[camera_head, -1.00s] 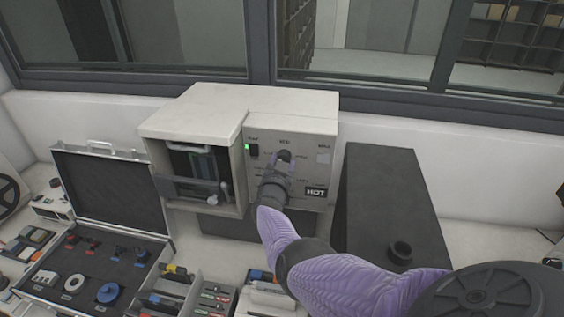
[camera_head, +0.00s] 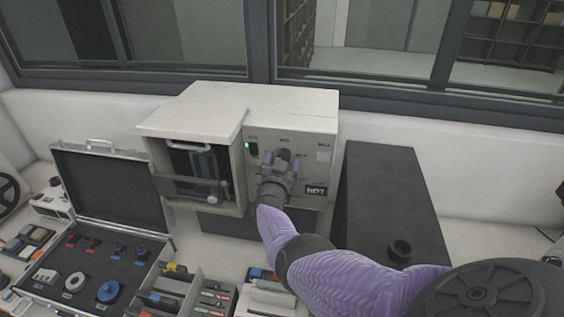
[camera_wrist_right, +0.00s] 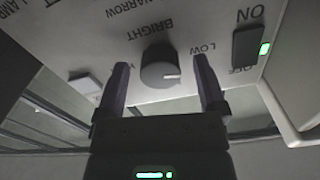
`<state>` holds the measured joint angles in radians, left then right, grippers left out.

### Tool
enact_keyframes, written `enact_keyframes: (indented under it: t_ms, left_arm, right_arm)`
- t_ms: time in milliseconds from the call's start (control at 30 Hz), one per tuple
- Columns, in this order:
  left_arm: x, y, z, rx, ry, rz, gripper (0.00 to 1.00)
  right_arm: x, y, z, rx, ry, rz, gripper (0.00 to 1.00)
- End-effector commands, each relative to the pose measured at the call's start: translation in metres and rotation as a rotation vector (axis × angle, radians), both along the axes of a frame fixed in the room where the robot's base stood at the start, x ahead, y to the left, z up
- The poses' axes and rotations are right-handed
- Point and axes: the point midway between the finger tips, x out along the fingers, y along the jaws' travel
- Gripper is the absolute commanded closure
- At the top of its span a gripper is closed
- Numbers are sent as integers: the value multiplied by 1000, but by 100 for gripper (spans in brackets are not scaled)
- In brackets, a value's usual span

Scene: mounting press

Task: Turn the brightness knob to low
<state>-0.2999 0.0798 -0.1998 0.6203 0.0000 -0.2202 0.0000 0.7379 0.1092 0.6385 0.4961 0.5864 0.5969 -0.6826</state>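The brightness knob (camera_wrist_right: 160,68) is a round dark knob with a white pointer line on the press's front panel. In the right wrist view the pointer aims right, towards the side where the word LOW is printed. My right gripper (camera_wrist_right: 160,82) is open, with one finger on each side of the knob and a visible gap to it. In the head view my right gripper (camera_head: 281,160) is at the panel, partly hiding the knob (camera_head: 284,155). The white press (camera_head: 240,105) stands against the wall. My left gripper is not in view.
A black switch (camera_wrist_right: 247,45) with a lit green lamp (camera_wrist_right: 265,49) sits beside the knob. A dark box (camera_head: 375,200) stands right of the press. An open case (camera_head: 110,205) of parts and a divided tray (camera_head: 185,292) are at the left front.

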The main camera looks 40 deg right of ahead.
Motion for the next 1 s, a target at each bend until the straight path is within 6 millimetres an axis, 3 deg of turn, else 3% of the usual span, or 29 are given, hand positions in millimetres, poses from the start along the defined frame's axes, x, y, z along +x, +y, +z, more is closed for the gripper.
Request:
enact_keyframes:
  t_ms: [300,533,733,1000]
  left_arm:
    - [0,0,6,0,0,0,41]
    - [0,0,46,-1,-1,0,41]
    - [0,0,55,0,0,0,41]
    - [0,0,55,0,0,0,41]
  right_arm:
    - [-2,4,3,-1,-1,0,10]
    - [-34,42,7,1,2,0,10]
    - [-57,71,2,1,-1,0,10]
    - [-62,78,0,-1,-1,-1,10]
